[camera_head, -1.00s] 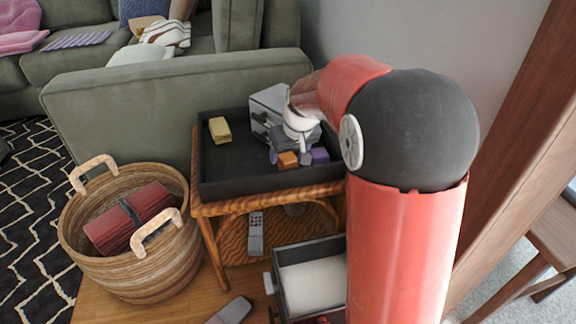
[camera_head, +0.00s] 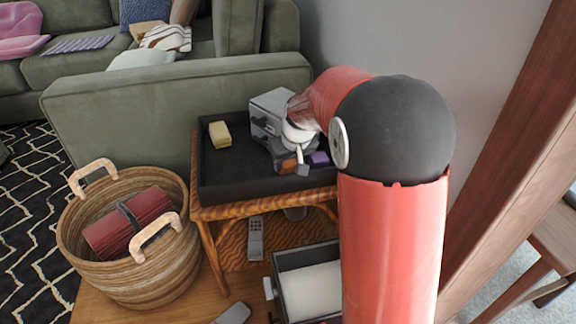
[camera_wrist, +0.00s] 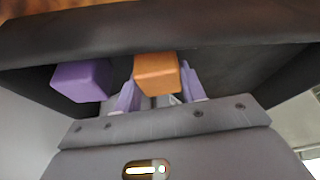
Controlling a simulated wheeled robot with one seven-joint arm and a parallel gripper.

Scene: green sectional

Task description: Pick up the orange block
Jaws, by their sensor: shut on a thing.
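The orange block (camera_head: 288,165) is in the black tray (camera_head: 222,186) on the wooden side table, close to its front wall and partly covered by my gripper (camera_head: 294,163). In the wrist view the orange block (camera_wrist: 157,72) sits between the two fingers of my gripper (camera_wrist: 160,84), which is shut on it. I cannot tell whether the block is clear of the tray floor. A purple block (camera_head: 319,158) lies just right of it in the head view. The purple block also shows in the wrist view (camera_wrist: 82,80), apart from the fingers.
A yellow block (camera_head: 220,134) lies at the tray's left. A grey box-like object (camera_head: 268,110) stands behind my gripper. A wicker basket (camera_head: 140,262) holding a red bundle stands left of the table. An open drawer (camera_head: 309,283) is below. The tray's left-front floor is clear.

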